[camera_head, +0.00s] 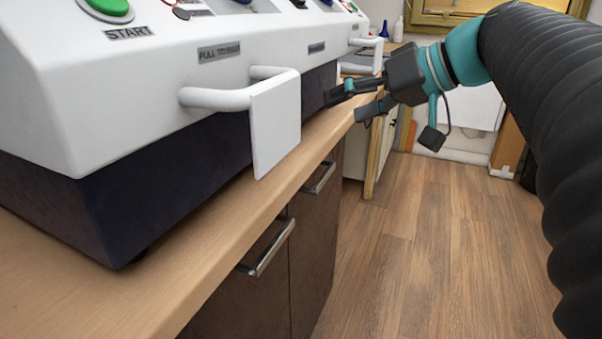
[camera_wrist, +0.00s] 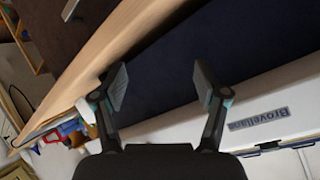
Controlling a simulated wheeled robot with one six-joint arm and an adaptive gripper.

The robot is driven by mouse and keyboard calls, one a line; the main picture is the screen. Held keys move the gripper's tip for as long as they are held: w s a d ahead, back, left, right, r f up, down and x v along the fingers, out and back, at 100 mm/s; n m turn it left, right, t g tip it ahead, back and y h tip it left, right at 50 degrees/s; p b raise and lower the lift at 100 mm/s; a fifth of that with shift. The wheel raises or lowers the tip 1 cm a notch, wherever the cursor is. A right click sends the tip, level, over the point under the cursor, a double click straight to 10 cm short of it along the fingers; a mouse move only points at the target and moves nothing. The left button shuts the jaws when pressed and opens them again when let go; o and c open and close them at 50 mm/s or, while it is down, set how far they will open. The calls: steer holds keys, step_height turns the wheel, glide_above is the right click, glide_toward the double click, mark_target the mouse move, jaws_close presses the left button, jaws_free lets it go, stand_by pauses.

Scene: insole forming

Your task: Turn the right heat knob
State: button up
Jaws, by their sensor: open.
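The white forming machine (camera_head: 150,75) stands on the counter at the left of the head view. Its top panel is cut off by the frame's upper edge, showing a green START button (camera_head: 108,6) and only slivers of other controls. I cannot tell which of these is the right heat knob. My gripper (camera_head: 347,105) is beside the machine's front, below the panel, near the counter edge. In the wrist view my gripper (camera_wrist: 158,82) is open and empty, its fingers facing the machine's dark base (camera_wrist: 240,55) and the counter edge.
A white handle with a flat plate (camera_head: 276,122) juts from the machine's front, and another white handle (camera_head: 362,68) is close to my gripper. The wooden counter (camera_head: 190,260) has drawers below. The wooden floor (camera_head: 430,250) is clear at the right.

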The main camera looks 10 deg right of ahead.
steer(key=s+a+f+m+g+h, duration=0.1)
steer(key=s+f+h, duration=0.1)
steer(key=f, duration=0.4)
steer(key=s+a+f+m+g+h, duration=0.1)
steer(key=s+f+h, duration=0.1)
steer(key=s+f, duration=0.3)
step_height(320, 180, down, 2)
steer(key=shift+a+f+m+p, duration=0.1)
steer(key=shift+a+m+p, duration=0.25)
steer(key=shift+m, duration=0.05)
